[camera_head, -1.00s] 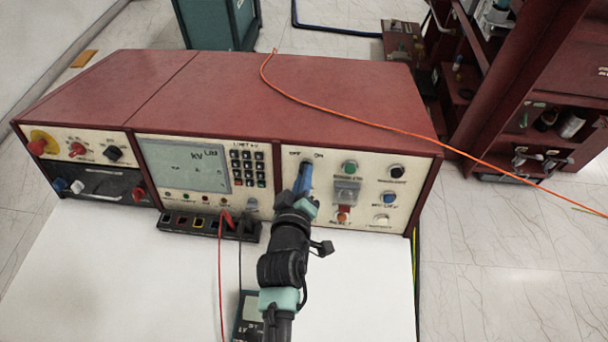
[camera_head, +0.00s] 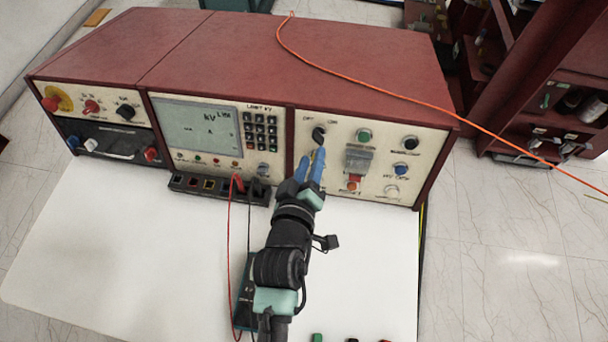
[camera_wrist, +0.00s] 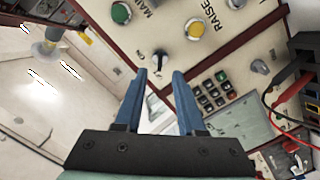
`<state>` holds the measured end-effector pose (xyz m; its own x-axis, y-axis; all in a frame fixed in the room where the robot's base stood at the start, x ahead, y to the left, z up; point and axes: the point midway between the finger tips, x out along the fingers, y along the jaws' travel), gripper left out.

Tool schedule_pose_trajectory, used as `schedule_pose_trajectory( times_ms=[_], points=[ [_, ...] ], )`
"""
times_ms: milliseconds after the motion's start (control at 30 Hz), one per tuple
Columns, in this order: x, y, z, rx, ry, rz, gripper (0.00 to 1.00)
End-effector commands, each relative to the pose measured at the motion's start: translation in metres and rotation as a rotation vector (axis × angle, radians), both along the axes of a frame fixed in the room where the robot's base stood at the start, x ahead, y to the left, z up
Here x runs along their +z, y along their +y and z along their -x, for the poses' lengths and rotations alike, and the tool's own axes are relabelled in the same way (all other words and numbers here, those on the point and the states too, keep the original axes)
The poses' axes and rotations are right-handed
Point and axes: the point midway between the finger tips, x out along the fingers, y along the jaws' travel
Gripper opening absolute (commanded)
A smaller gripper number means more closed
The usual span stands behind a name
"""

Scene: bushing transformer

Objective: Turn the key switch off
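The key switch (camera_head: 319,134) is a small dark knob on the console's right cream panel, under the OFF and ON labels. It also shows in the wrist view (camera_wrist: 162,59), just beyond the fingertips and between them in the picture. Which label it points to is too small to tell. My gripper (camera_head: 312,156) has blue fingers just below and in front of the switch. In the wrist view my gripper (camera_wrist: 159,74) is open with a clear gap between the fingers, holding nothing. It looks apart from the switch.
The red console (camera_head: 230,60) stands on a white tabletop (camera_head: 130,240). Buttons, including a green one (camera_head: 363,136), sit right of the switch. Red and black leads (camera_head: 231,250) hang from a socket strip left of my arm. An orange cable (camera_head: 400,125) crosses the console top.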

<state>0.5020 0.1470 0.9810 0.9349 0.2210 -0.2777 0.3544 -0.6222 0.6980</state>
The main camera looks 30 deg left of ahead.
Motion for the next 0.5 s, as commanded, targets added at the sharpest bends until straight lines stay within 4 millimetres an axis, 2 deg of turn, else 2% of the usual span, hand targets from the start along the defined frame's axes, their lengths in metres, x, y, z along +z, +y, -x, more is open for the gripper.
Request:
schedule_pose_trajectory(
  times_ms=[33,200,500],
  points=[
    [0.001,-0.002,0.011,0.001,0.002,0.000,0.39],
    [0.009,-0.009,0.039,0.001,0.002,0.001,0.39],
    [0.018,-0.015,0.063,0.001,0.001,0.000,0.39]
  ],
)
